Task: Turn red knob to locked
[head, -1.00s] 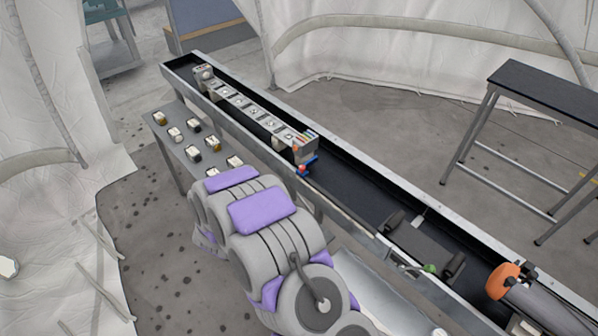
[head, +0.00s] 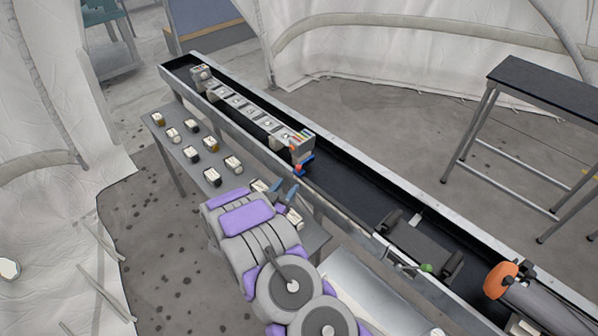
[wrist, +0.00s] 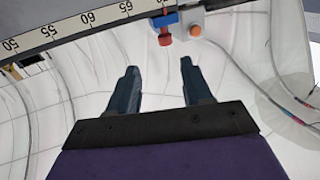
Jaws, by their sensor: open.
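A small red knob (wrist: 165,39) with a blue part (wrist: 163,20) beside it shows at the top of the wrist view. In the head view the red knob (head: 299,169) and blue part sit at the near end of a long grey panel unit (head: 247,112). My gripper (wrist: 159,68) is open and empty, its two dark fingers apart, with the knob beyond the fingertips and between their lines. In the head view my gripper (head: 287,188) is below and left of the knob, apart from it. The knob's exact turned position is too small to tell.
An orange button (wrist: 196,31) on a grey box is right beside the knob. A marked scale (wrist: 95,22) runs along the rail. A grey side table (head: 186,168) holds several small blocks. A long black-bedded trough (head: 345,200) carries the panel. A dark-topped table (head: 545,88) stands right.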

